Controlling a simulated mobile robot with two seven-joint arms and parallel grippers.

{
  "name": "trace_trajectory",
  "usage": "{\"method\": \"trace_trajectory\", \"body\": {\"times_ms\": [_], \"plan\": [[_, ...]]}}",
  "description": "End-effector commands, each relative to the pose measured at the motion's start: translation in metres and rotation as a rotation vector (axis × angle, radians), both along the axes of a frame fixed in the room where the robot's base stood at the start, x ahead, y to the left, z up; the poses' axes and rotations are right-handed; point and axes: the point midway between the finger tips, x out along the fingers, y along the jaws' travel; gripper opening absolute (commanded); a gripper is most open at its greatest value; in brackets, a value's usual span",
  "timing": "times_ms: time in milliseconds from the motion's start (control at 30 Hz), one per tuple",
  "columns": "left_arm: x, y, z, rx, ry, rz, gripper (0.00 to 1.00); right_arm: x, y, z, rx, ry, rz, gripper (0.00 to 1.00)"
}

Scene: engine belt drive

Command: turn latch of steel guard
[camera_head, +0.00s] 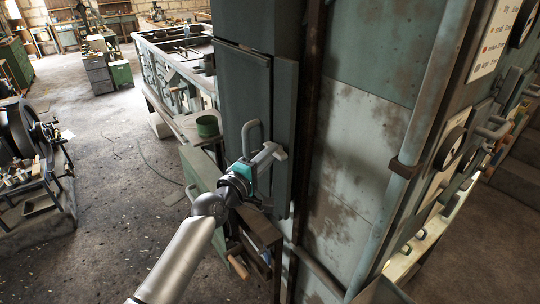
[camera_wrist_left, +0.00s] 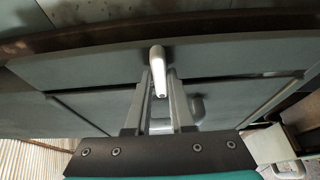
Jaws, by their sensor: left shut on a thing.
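The steel guard (camera_head: 242,92) is a dark grey-green panel on the side of the tall machine. Its latch (camera_head: 272,152) is a small pale grey lever near the panel's right edge. In the left wrist view the latch (camera_wrist_left: 158,68) points toward the camera, between the two fingertips. My left gripper (camera_head: 262,162) reaches it from below left and is shut on it; the gripper also shows in the wrist view (camera_wrist_left: 158,82). A fixed grey U-shaped handle (camera_head: 246,136) sits on the guard just left of the latch. My right gripper is out of view.
A vertical pipe (camera_head: 425,95) runs along the machine's corner at right. An open dark box (camera_head: 262,228) is below the guard. The floor (camera_head: 110,215) at left is mostly clear.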

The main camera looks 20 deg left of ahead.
Motion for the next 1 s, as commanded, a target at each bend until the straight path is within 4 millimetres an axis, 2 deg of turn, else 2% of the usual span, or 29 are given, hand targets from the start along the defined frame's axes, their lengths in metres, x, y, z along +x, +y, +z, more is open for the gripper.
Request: {"method": "trace_trajectory", "body": {"times_ms": [167, 367, 1000], "plan": [[0.0, 0.0, -0.002, 0.017, -0.011, 0.0, 0.0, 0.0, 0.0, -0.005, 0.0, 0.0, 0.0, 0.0], [0.0, 0.0, -0.005, 0.081, -0.062, -0.002, 0.0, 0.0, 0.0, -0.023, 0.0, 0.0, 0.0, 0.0], [0.001, 0.001, -0.013, 0.506, -0.393, -0.002, 0.0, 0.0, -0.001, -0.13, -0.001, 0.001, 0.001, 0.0]]}}
